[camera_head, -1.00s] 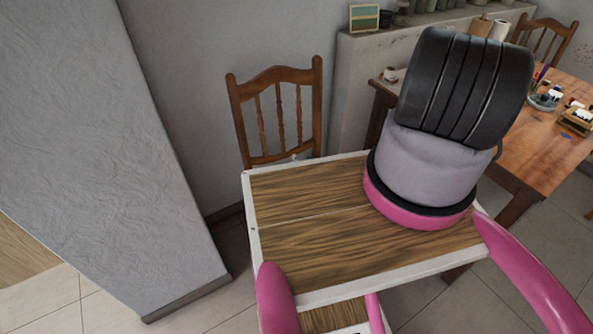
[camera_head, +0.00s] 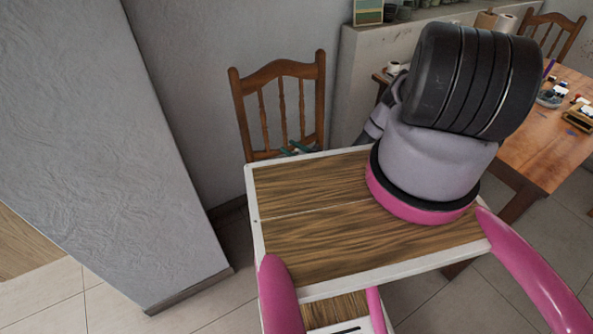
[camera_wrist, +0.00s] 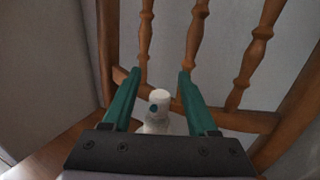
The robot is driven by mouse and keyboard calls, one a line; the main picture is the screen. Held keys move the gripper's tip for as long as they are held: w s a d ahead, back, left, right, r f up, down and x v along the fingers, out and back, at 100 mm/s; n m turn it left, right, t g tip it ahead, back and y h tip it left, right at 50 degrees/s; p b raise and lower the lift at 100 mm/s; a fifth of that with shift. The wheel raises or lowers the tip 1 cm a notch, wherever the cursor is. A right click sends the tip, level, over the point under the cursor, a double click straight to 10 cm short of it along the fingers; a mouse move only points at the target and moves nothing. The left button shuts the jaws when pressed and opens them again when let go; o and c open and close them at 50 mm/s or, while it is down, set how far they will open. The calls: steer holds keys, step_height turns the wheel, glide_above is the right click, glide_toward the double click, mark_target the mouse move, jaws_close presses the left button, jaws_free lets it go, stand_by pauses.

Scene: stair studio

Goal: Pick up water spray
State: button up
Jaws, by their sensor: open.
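A white bottle with a rounded top and a small blue-green spot (camera_wrist: 158,108), likely the water spray, stands by the wooden chair's back in the wrist view. My gripper (camera_wrist: 161,73) is open, its two green fingers on either side of the bottle in the picture. I see no contact, and the gap in depth is hard to judge. The bottle's lower part is hidden behind the gripper body. In the head view, green fingertips of my gripper (camera_head: 298,148) show in front of the chair; I cannot make out the bottle there.
The wooden chair (camera_head: 265,78) stands against the grey wall, its slats close beyond the fingers. Part of its seat (camera_wrist: 55,150) shows at lower left in the wrist view. A cluttered wooden table (camera_head: 540,140) is at the right. A grey wall block (camera_head: 120,180) is at the left.

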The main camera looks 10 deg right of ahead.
jaws_close()
stand_by(1.4)
